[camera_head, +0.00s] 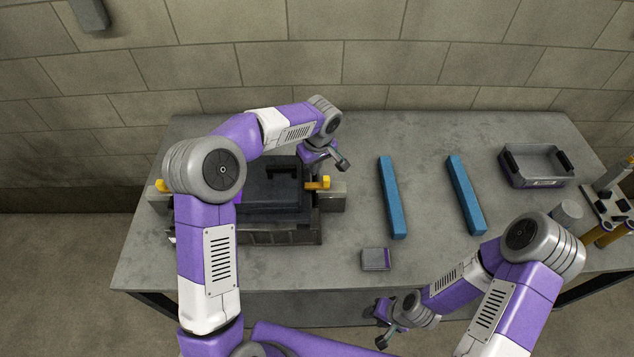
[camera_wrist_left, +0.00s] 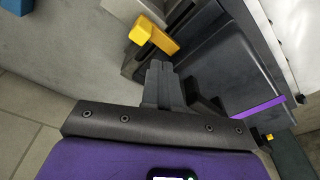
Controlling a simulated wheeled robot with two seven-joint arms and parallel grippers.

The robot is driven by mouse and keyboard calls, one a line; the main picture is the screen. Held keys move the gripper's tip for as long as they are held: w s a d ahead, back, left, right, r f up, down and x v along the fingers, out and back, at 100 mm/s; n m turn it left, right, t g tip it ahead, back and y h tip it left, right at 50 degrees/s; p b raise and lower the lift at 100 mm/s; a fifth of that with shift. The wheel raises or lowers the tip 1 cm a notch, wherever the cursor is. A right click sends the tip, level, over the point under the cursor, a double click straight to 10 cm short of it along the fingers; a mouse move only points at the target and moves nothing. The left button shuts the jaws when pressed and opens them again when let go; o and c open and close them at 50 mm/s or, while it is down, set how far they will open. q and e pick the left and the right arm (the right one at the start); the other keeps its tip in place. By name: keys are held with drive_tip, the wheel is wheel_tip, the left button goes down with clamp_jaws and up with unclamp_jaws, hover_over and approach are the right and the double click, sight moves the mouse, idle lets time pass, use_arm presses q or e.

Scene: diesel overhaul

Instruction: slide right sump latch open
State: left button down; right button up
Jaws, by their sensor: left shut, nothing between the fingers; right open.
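The right sump latch (camera_head: 326,182) is a small yellow knob with a flat bar at the right side of the dark sump block (camera_head: 270,232). It also shows in the left wrist view (camera_wrist_left: 152,37), just beyond the fingertips. My left gripper (camera_head: 341,162) is shut and empty, its tips close to the latch; I cannot tell whether they touch it. The shut fingers show in the left wrist view (camera_wrist_left: 158,68). A matching yellow latch (camera_head: 162,186) is at the block's left side. My right gripper (camera_head: 384,322) is open and empty, low in front of the table's front edge.
Two long blue bars (camera_head: 391,198) (camera_head: 465,196) lie right of the block. A small grey box (camera_head: 375,259) lies near the front edge. A dark tray (camera_head: 539,181) and a tool rack (camera_head: 611,207) stand at the right. The grey table (camera_head: 430,160) is bare between them.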

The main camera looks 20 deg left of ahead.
sight(314, 184)
use_arm(q)
drive_tip(key=shift+f, duration=0.1)
idle(0.4)
drive_tip(key=shift+f+b, duration=2.3)
drive_tip(key=shift+f, duration=0.55)
drive_tip(key=shift+r, duration=0.3)
drive_tip(key=shift+d, duration=0.1)
